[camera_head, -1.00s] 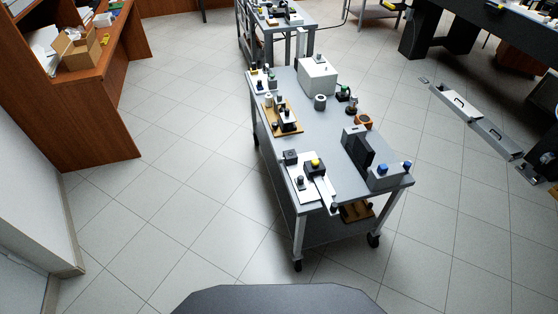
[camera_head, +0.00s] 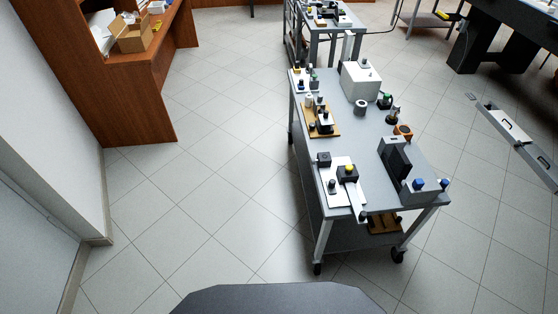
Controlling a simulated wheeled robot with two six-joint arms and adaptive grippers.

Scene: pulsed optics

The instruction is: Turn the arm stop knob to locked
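A grey wheeled cart (camera_head: 385,205) stands ahead of me, right of the picture's middle. On its near left corner lies a white plate (camera_head: 328,174) with a black block that has a yellow top (camera_head: 349,168). A light bar-like arm (camera_head: 357,200) runs from this block toward the cart's near edge. A small dark knob (camera_head: 332,184) stands on the plate beside the arm. I cannot tell which of these is the arm stop knob, or how it is set. Neither of my grippers is in view.
The cart also bears a white box (camera_head: 361,82), a wooden board with fittings (camera_head: 325,131), an orange-brown ring (camera_head: 403,131) and blue-knobbed parts (camera_head: 418,184). A wooden desk (camera_head: 140,100) stands at left. The tiled floor (camera_head: 215,190) between desk and cart is clear.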

